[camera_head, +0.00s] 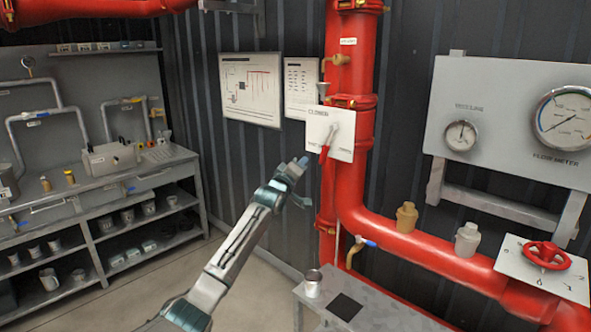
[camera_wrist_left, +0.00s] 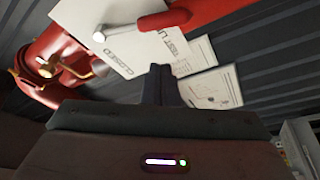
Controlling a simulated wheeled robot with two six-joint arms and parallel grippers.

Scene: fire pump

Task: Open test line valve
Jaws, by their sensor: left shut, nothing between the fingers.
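The test line valve is a lever on a white plate (camera_head: 342,145) fixed to the red vertical pipe. The plate reads "CLOSED" near its top. The lever's red grip (camera_head: 325,150) hangs down from a grey pivot. In the left wrist view the red grip (camera_wrist_left: 166,19) and the grey lever stem (camera_wrist_left: 122,31) cross the upper part of the plate (camera_wrist_left: 100,25). My left gripper (camera_head: 302,162) is shut and empty, left of and a little below the grip, apparently apart from it. Its shut fingers (camera_wrist_left: 161,82) overlap the plate's edge in the wrist view. My right gripper is not in view.
A red wheel valve (camera_head: 547,254) sits on a white plate at right. Gauges hang on a grey panel (camera_head: 500,110). A workbench with shelves (camera_head: 90,190) stands at left. A small grey table (camera_head: 375,315) with a metal cup (camera_head: 313,284) stands below the pipe.

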